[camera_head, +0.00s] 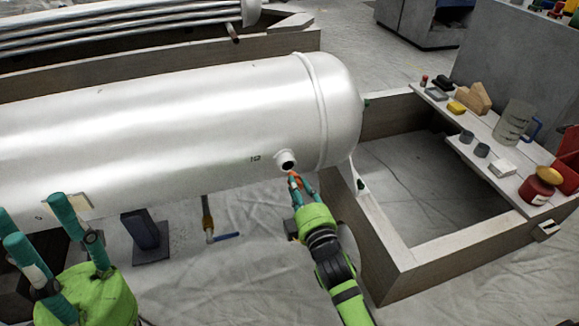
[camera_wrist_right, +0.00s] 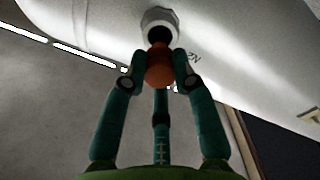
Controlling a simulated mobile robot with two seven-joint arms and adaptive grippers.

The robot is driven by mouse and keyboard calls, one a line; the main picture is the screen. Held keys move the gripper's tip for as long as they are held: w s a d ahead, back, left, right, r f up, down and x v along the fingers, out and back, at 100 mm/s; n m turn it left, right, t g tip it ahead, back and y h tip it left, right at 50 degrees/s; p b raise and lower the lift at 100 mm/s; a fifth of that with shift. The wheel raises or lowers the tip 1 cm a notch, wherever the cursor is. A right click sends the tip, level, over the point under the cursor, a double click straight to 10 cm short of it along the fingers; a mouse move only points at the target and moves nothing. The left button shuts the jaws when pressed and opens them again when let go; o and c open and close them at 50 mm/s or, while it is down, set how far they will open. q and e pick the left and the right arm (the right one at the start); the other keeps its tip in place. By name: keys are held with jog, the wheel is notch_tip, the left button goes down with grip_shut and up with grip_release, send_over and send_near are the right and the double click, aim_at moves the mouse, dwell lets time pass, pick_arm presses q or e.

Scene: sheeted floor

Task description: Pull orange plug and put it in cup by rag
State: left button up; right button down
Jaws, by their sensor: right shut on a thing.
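The orange plug (camera_head: 295,180) is between the fingers of my right gripper (camera_head: 301,185), which is shut on it. In the right wrist view the plug (camera_wrist_right: 159,66) sits just in front of the tank's round port (camera_wrist_right: 158,20). The port's dark hole shows above the plug, so the plug looks outside it. Two small grey cups (camera_head: 466,137) (camera_head: 481,150) stand on the plank at the right. A pale folded piece (camera_head: 502,168), possibly the rag, lies near them. My left gripper (camera_head: 40,228) is at lower left with its fingers spread and empty.
The silver tank (camera_head: 180,120) fills the left and middle. A wooden frame (camera_head: 400,245) lies between it and the plank (camera_head: 430,103). A clear jug (camera_head: 514,122), a red can (camera_head: 537,189), a yellow piece (camera_head: 456,107) and wooden blocks (camera_head: 474,98) crowd the plank.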

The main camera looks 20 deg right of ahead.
jog(key=shift+s+d+p, duration=0.1)
jog(key=shift+s+p, duration=0.85)
jog(key=shift+s, duration=1.05)
